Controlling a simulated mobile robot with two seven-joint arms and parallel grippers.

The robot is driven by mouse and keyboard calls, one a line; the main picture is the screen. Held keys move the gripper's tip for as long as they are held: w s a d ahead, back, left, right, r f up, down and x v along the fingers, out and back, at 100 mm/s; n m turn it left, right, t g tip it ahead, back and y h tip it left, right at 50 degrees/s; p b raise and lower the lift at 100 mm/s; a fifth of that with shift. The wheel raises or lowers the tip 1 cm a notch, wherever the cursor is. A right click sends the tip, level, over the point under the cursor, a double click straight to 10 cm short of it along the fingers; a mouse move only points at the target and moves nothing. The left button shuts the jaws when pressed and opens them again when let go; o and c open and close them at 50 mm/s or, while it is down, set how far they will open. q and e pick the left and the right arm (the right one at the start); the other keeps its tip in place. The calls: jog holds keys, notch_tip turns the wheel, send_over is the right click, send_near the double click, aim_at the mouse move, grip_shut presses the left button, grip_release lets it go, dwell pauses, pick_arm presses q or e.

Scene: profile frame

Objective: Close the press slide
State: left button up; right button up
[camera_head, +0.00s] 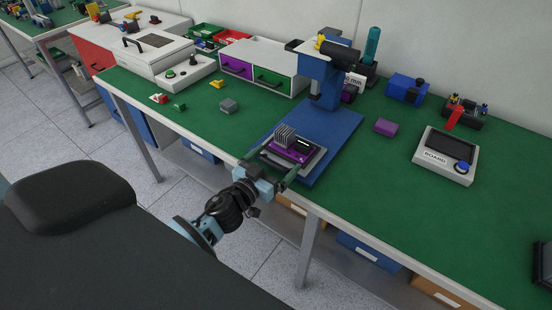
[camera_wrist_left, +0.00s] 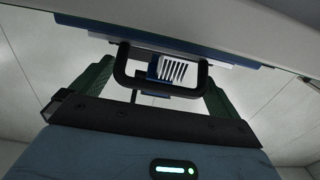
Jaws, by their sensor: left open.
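The blue press (camera_head: 318,84) stands on the green bench, with its head above a blue base plate (camera_head: 337,140). Its slide (camera_head: 311,168), a light plate at the front of the base, is out toward my side of the bench. A purple part (camera_head: 292,155) with a grey finned block (camera_head: 284,136) rests on it. My left gripper (camera_head: 271,166) is open at the slide's front edge. In the left wrist view, the dark slide handle (camera_wrist_left: 122,69) lies between the open green fingers (camera_wrist_left: 158,76); I cannot tell whether they touch it. My right gripper is out of view.
A white drawer unit (camera_head: 262,65) stands behind left of the press, and a white box machine (camera_head: 158,58) farther left. A purple block (camera_head: 385,127) and a grey board fixture (camera_head: 444,156) are on the right. The green bench between them is clear.

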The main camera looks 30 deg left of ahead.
aim_at(286, 154)
pick_arm(q)
jog(key=shift+w, duration=0.55)
jog(key=shift+d, duration=0.1)
jog(key=c, duration=1.1)
jog(key=shift+w+d, duration=0.2)
jog(key=shift+w, duration=1.85)
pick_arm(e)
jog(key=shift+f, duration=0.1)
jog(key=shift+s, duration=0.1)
pick_arm(q)
jog(key=o, duration=1.1)
